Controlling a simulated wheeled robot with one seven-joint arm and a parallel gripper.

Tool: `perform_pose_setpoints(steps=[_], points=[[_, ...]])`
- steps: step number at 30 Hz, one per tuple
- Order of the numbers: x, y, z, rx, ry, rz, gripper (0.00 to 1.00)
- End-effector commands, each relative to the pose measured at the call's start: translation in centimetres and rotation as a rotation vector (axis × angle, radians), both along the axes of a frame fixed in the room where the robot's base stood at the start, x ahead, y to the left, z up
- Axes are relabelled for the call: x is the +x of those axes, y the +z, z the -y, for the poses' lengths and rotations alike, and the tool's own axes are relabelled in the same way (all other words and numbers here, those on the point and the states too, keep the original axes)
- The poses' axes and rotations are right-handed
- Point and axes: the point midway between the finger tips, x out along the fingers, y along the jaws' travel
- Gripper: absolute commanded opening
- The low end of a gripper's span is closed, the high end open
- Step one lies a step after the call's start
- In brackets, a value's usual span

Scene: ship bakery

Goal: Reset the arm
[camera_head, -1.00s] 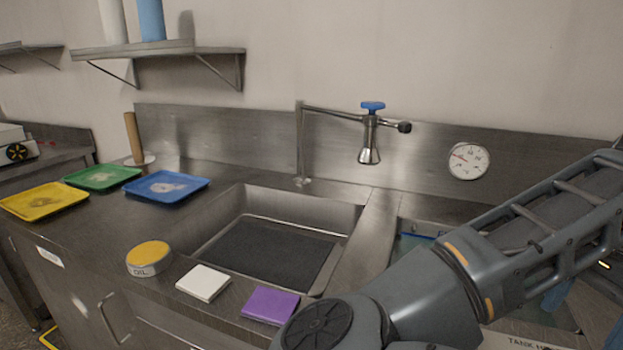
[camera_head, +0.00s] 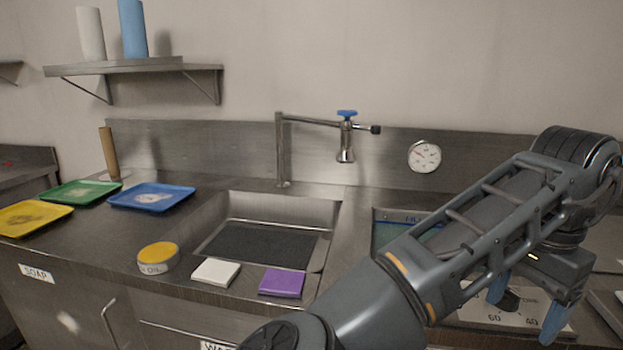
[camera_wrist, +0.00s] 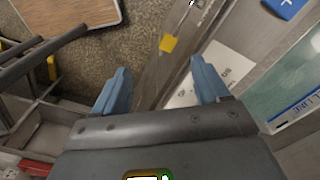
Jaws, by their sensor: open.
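My arm reaches across the right side of the head view, in front of the counter. My gripper (camera_head: 522,308) hangs at its end on the far right, with its blue fingers pointing down. In the wrist view my gripper (camera_wrist: 165,88) has its two blue fingers spread wide apart, with nothing between them. Below it there are the counter's edge, the floor and a white printed plate (camera_wrist: 222,72). In the head view the fingers hang in front of a white dial plate (camera_head: 480,312) with numbers.
The sink (camera_head: 262,243) has a faucet (camera_head: 345,152) behind it. An oil tin (camera_head: 157,258), a white block (camera_head: 216,272) and a purple block (camera_head: 283,281) sit along its front. Yellow (camera_head: 30,217), green (camera_head: 82,192) and blue (camera_head: 150,196) trays lie at left. A blue-green tank (camera_head: 395,230) is partly behind my arm.

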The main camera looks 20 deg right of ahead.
Motion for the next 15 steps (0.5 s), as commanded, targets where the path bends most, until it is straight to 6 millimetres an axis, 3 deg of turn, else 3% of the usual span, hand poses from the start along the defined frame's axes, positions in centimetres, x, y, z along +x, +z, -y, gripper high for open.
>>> perform_pose_setpoints(steps=[15], points=[[-1.5,0.2,6.4,-0.312,0.039,-0.035,0.74]])
